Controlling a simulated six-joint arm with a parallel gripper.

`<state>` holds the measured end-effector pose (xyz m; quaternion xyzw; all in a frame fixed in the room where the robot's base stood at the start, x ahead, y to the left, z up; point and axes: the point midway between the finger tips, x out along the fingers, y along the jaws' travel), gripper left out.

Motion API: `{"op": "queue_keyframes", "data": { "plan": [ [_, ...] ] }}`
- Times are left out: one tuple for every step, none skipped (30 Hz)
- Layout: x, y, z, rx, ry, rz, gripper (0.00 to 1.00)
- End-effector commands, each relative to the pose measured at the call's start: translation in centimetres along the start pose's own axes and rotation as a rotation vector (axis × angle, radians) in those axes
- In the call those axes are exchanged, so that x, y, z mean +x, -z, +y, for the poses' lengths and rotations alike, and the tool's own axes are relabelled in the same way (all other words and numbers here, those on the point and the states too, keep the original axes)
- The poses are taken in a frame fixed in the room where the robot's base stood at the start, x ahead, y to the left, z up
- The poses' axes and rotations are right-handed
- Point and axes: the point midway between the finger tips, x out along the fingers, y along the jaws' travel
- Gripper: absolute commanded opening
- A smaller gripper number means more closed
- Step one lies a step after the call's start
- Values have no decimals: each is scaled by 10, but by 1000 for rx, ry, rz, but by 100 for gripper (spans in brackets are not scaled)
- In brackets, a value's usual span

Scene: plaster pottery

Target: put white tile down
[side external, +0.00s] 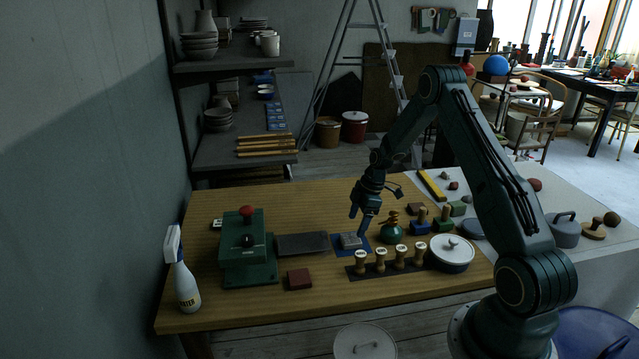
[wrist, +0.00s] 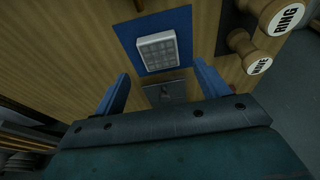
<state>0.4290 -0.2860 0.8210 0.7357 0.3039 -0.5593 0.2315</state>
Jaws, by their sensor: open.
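The white tile (side external: 350,240) lies flat on a blue mat (side external: 336,247) on the wooden table. In the wrist view the tile (wrist: 157,48) shows a grid-like relief, with the blue mat (wrist: 127,37) around it. My gripper (side external: 363,228) is just above the tile in the side view. In the wrist view its two blue fingers (wrist: 161,84) are spread apart, with the tile beyond their tips and nothing held between them.
A dark tray (side external: 301,244) lies at left. A green press (side external: 247,258) and spray bottle (side external: 185,287) stand farther left. The front table edge is mostly clear.

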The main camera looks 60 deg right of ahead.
Motion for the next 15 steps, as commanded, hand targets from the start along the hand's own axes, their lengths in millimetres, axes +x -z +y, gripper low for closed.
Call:
{"op": "queue_keyframes", "data": {
  "plan": [
    [-10, 0, 0, 0, -4, 0, 74],
    [-15, 0, 1, 0, -4, 0, 74],
    [-22, 0, 1, 0, -4, 0, 74],
    [-27, 0, 1, 0, -3, 0, 74],
    [-31, 0, 1, 0, -4, 0, 74],
    [-37, 0, 1, 0, -3, -1, 74],
    [-41, 0, 0, 0, -3, -1, 74],
    [-45, 0, 1, 0, -3, 0, 74],
    [-50, 0, 1, 0, -3, 0, 74],
    [-53, 0, 0, 0, -2, 0, 74],
    [-55, 0, 0, 0, -2, 0, 74],
    [-58, 0, 0, 0, -1, 0, 74],
    [-60, 0, 0, 0, -1, 0, 74],
    [-62, 0, 0, 0, -1, 0, 74],
    [-63, 0, 0, 0, -1, 0, 74]
  ]
}}
